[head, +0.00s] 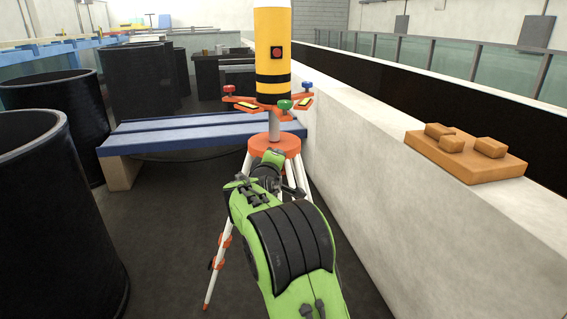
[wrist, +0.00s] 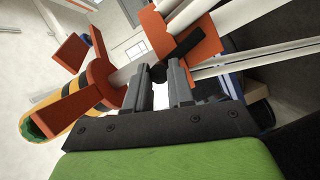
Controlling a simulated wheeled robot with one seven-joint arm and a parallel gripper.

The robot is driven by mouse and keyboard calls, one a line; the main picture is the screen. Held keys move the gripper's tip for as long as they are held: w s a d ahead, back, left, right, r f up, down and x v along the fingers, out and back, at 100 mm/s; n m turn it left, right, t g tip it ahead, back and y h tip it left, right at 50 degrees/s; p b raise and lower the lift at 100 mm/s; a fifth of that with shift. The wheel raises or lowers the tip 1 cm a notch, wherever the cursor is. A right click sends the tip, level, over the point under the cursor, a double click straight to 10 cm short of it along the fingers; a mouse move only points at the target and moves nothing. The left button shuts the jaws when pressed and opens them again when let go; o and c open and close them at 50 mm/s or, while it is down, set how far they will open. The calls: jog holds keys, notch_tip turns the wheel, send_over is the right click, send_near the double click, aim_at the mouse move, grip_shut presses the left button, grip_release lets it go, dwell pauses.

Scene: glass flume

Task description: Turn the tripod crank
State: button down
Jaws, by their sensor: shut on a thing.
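The tripod (head: 274,144) stands ahead of me, with an orange head, white legs and a yellow and black cylinder (head: 272,50) on top. In the wrist view the tripod appears tilted, its orange head (wrist: 186,32) just beyond my fingers. The crank (wrist: 188,46) is a black arm beside this orange head. Its knob end lies between the fingertips of my gripper (wrist: 160,78), which is shut on it. In the head view my gripper (head: 271,160) is just below the tripod head, and my own arm hides the crank and part of the legs.
A blue-topped bench (head: 190,136) stands behind the tripod. Black cylindrical tubs (head: 50,190) are on the left. A pale wall (head: 430,210) runs along the right, with an orange block piece (head: 465,157) on its top. Dark floor lies open between tubs and tripod.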

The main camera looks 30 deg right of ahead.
jog(key=w+a+f+n+t+b, duration=0.15)
jog(key=a+f+n+t, duration=0.35)
jog(key=n, duration=0.9)
jog(key=d+f+n+t+y+b, duration=0.1)
jog(key=d+f+n+t+y, duration=0.1)
jog(key=n, duration=0.7)
jog(key=s+d+f+n+t+y+b, duration=0.1)
jog(key=d+f+n+y, duration=0.1)
jog(key=f+n+y, duration=0.3)
jog(key=shift+s+n+t+y, duration=0.15)
jog(key=shift+n+t+y, duration=0.2)
jog(key=shift+n, duration=2.05)
jog(key=shift+d, duration=0.15)
jog(key=c, duration=1)
grip_release()
